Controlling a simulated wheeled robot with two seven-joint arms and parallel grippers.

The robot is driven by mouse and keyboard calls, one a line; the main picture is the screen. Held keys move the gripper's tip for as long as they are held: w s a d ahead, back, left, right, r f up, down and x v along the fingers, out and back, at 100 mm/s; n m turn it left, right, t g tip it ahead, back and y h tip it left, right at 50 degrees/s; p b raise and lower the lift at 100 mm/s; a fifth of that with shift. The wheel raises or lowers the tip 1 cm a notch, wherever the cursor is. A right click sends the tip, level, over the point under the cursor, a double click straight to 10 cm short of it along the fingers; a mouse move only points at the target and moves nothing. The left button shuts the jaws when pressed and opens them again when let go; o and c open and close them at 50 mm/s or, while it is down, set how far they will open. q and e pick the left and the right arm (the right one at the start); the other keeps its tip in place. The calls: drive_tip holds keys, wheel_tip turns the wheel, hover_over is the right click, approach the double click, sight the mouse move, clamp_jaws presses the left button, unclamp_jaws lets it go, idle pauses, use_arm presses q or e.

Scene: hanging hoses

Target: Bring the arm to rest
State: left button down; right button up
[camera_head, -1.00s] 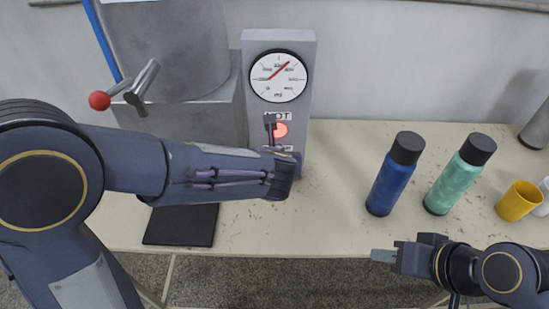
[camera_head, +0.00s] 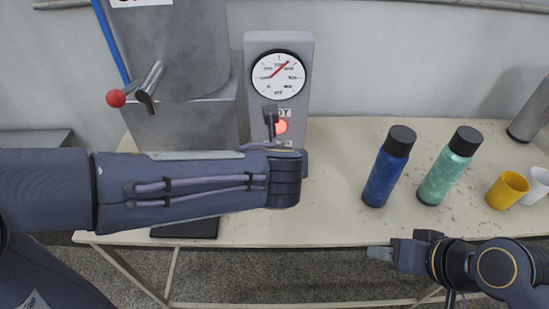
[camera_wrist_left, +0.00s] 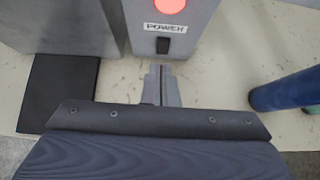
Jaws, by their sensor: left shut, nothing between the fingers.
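My left arm reaches in from the left across the table in the head view, its wrist in front of the grey gauge box (camera_head: 302,75). My left gripper (camera_wrist_left: 162,78) shows in the left wrist view, its fingers together with nothing between them. It points at the base of the gauge box, just below the dark power switch (camera_wrist_left: 163,46); whether it touches the box I cannot tell. In the head view its fingers are not clearly seen. My right gripper (camera_head: 381,253) is at the lower right, off the table's front edge, holding nothing visible; its finger gap is unclear.
A red light (camera_head: 281,126) glows on the box. A metal tank (camera_head: 180,50) with a red-knobbed lever (camera_head: 116,98) stands at left, a black mat (camera_head: 186,229) before it. A blue bottle (camera_head: 388,170), green bottle (camera_head: 448,170), yellow cup (camera_head: 506,190) and white cup (camera_head: 536,186) stand at right.

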use_arm(q)
drive_tip(key=shift+s+r, duration=0.4)
drive_tip(key=shift+r, duration=0.25)
drive_tip(key=s+a+f+n+g, duration=0.1)
drive_tip(key=s+a+n+g, duration=0.15)
drive_tip(key=a+n, duration=0.5)
drive_tip(key=s+a+f+n+g, duration=0.2)
drive_tip(key=s+a+n, duration=0.1)
drive_tip(key=a+n, duration=0.5)
drive_tip(key=s+a+f+n+h, duration=0.1)
drive_tip(key=s+a+n+h, duration=0.1)
drive_tip(key=s+n, duration=0.4)
drive_tip(key=s+a+f+n+h, duration=0.1)
drive_tip(key=s+a+n, duration=0.2)
drive_tip(key=s+n, duration=0.4)
drive_tip(key=n, duration=0.9)
drive_tip(key=shift+a+f+h, duration=0.15)
drive_tip(key=shift+f+h, duration=0.1)
drive_tip(key=shift+h, duration=0.15)
